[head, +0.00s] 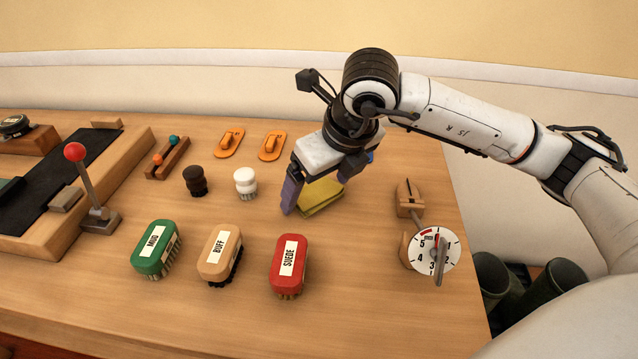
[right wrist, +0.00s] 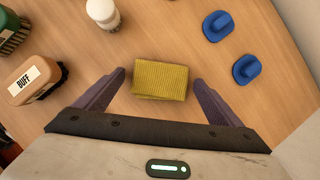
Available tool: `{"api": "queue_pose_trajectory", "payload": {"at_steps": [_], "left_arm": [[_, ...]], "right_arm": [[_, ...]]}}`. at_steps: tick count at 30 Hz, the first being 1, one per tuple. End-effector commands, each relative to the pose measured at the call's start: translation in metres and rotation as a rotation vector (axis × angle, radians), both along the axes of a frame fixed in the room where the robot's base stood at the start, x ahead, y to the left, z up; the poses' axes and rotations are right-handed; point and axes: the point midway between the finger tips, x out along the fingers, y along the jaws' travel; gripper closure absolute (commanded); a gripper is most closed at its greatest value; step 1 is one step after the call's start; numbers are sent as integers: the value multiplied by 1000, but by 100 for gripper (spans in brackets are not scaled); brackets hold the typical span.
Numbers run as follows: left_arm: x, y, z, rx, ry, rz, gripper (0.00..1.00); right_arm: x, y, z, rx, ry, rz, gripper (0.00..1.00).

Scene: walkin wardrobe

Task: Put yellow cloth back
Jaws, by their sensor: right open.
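The yellow cloth (head: 322,198) is a folded, ribbed pad on the wooden bench top, right of the white-topped brush. My right gripper (head: 316,190) is above it, pointing down, with its purple fingers apart. In the right wrist view, the cloth (right wrist: 161,80) lies between the open fingertips (right wrist: 160,77), with a gap on each side. Whether the fingertips touch the bench is unclear. The gripper partly hides the cloth in the head view. My left gripper is not in view.
Green MUD (head: 156,249), BUFF (head: 219,254) and red SUEDE (head: 289,265) brushes stand in front. Black (head: 195,181) and white (head: 245,181) small brushes are left. Blue pieces (right wrist: 246,69) lie beside the cloth. A numbered dial (head: 428,249) stands right. Bench is clear between them.

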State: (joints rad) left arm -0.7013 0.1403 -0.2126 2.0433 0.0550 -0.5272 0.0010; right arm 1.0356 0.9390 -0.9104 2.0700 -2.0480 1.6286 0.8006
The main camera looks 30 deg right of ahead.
Motion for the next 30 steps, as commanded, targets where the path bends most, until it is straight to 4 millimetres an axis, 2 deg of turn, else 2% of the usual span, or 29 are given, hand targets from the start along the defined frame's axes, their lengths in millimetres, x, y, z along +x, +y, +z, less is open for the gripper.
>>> {"api": "queue_pose_trajectory", "payload": {"at_steps": [5, 15, 19, 24, 30], "left_arm": [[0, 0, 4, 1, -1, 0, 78], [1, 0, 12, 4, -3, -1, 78], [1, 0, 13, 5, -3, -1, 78], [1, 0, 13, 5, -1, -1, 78], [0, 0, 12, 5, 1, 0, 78]], "right_arm": [[-2, 0, 11, 0, -3, 0, 11], [-29, -4, 77, 1, -5, 0, 11], [-38, -5, 97, 1, -5, 0, 11], [-45, -6, 111, 0, -1, 0, 11], [-46, -6, 113, 0, 0, 0, 11]]}}
